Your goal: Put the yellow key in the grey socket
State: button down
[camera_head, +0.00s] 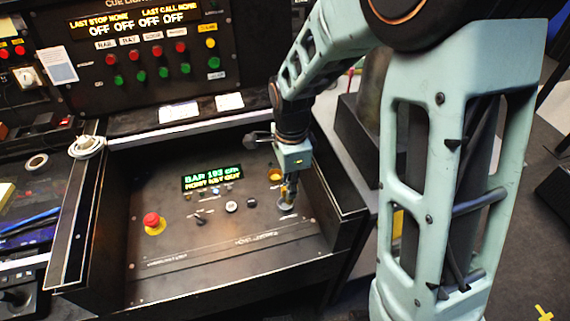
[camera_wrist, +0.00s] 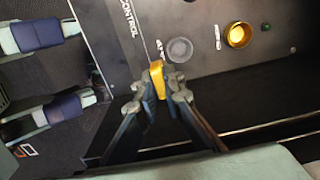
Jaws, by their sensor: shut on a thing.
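My gripper (camera_wrist: 157,82) is shut on the yellow key (camera_wrist: 156,72), which sticks out past the fingertips in the wrist view. The grey socket (camera_wrist: 180,50) is a round grey disc on the dark panel, just beyond the key and slightly right of it in that view. The key looks close to the socket, but I cannot tell whether they touch. In the head view my gripper (camera_head: 289,190) points down over the grey socket (camera_head: 285,206) at the right of the panel. The key is too small to make out there.
An amber-ringed button (camera_head: 275,175) sits just behind the socket; it also shows in the wrist view (camera_wrist: 238,35). A lit display (camera_head: 212,177), a round white button (camera_head: 232,206) and a red stop button (camera_head: 152,221) lie to the left. Raised walls edge the panel.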

jog(key=w+f, duration=0.1)
jog(key=f, duration=0.1)
jog(key=w+a+f, duration=0.1)
jog(key=w+f, duration=0.1)
jog(key=shift+w+f, duration=0.25)
jog(key=shift+w, duration=0.05)
jog(key=shift+f, duration=1.5)
jog(key=shift+f+b, duration=0.1)
jog(key=shift+b, duration=0.2)
jog(key=shift+f, duration=0.15)
jog(key=c, duration=2)
grip_release()
jog(key=shift+c, duration=0.2)
notch_tip(320, 180, up, 12)
jog(key=p, duration=0.1)
jog(key=shift+r, duration=0.25)
